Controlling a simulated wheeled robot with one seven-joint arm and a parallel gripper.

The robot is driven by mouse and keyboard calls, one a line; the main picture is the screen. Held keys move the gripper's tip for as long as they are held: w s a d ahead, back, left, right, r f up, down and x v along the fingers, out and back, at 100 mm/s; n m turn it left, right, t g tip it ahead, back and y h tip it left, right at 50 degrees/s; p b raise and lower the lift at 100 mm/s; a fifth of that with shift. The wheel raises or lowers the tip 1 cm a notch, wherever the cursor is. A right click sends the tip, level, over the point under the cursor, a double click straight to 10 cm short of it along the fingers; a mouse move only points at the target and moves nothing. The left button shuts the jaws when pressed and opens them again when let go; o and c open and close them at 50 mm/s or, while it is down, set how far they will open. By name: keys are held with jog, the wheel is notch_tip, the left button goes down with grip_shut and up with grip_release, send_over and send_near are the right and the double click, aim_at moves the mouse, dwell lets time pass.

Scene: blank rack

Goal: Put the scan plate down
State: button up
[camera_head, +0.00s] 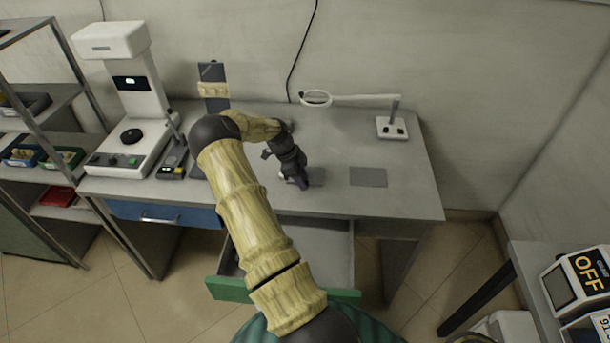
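My gripper (299,182) is low over the worktop (340,203), pointing down at its middle. A grey flat patch (317,176) shows just right of the fingers, partly hidden by them. A second grey flat rectangle (368,177) lies on the worktop further right, clear of the gripper. I cannot tell which of these, if either, is the scan plate. The fingers are small and dark here, and I cannot see whether they are open or hold anything.
A white measuring instrument (133,95) stands at the worktop's left. A magnifier lamp (391,127) stands at the back right, its ring (316,98) reaching left. A drawer with a green front (229,289) is open below my arm. A shelf rack (60,150) stands at far left.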

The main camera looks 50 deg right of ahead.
jog(key=shift+f, duration=0.1)
dwell(0.4)
jog(key=shift+w, duration=0.2)
grip_shut()
jog(key=shift+s+d, duration=0.2)
jog(key=shift+s, duration=0.1)
jog(key=shift+w+a+r, duration=0.2)
jog(key=shift+r, duration=0.05)
notch_tip(320, 180, up, 10)
jog(key=b, duration=0.1)
jog(key=shift+f+b, duration=0.2)
jog(key=shift+b, duration=0.1)
jog(key=shift+s+d, duration=0.1)
